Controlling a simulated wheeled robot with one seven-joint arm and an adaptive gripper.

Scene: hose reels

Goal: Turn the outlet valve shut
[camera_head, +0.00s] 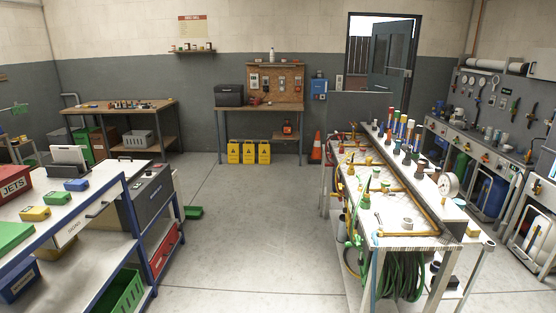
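A long workbench (410,243) on the right carries brass pipework (412,233) with several small valves and fittings along it. Some fittings have green, red or yellow parts, such as a green-topped nozzle (365,201) near the front. I cannot tell which of them is the outlet valve, or whether it is open or shut. A round white gauge (448,184) stands at the bench's right side. A coiled green hose (405,277) hangs under its near end. My gripper is not in view.
Bare grey floor (255,230) lies between this bench and the blue-framed shelf unit (122,205) at left. A panel counter (480,143) lines the right. An orange cone (315,147) and several yellow containers (249,153) stand at the back. The door (390,57) is open.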

